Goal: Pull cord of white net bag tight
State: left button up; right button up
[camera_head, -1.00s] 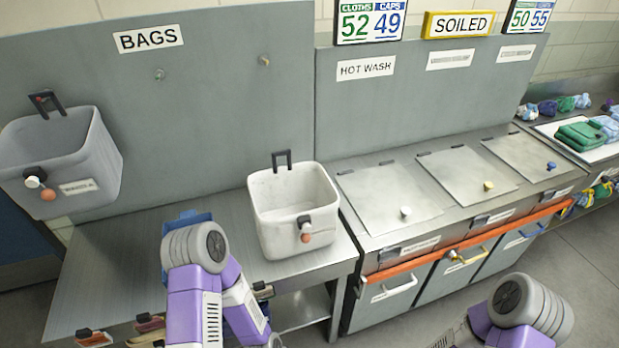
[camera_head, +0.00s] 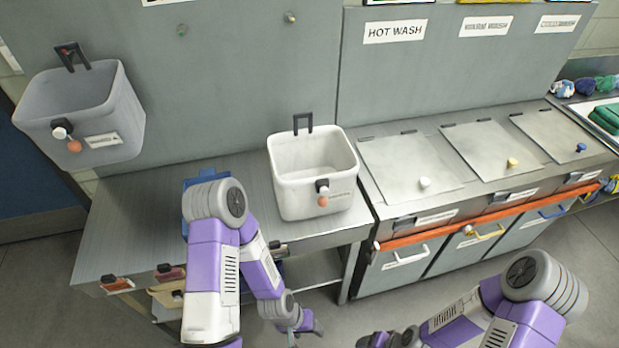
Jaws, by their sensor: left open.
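The white bag (camera_head: 290,197) stands upright and open-topped on the steel bench, with a black loop at its back rim. On its front are a black toggle (camera_head: 321,185) and an orange ball (camera_head: 322,201); any thin cord is too small to make out. My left gripper (camera_head: 312,328) is open and low in the picture, below the bench's front edge and well apart from the bag. My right gripper (camera_head: 376,341) shows only in part at the bottom edge; its jaws cannot be read.
A grey bag (camera_head: 128,118) with a similar toggle and ball hangs on the wall panel at left. The steel bench (camera_head: 130,215) is bare at its left. A blue item is partly hidden behind my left arm.

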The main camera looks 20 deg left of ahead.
aim_at(322, 202)
jog(key=u, duration=0.5)
jog(key=k, duration=0.35)
jog(key=u, duration=1)
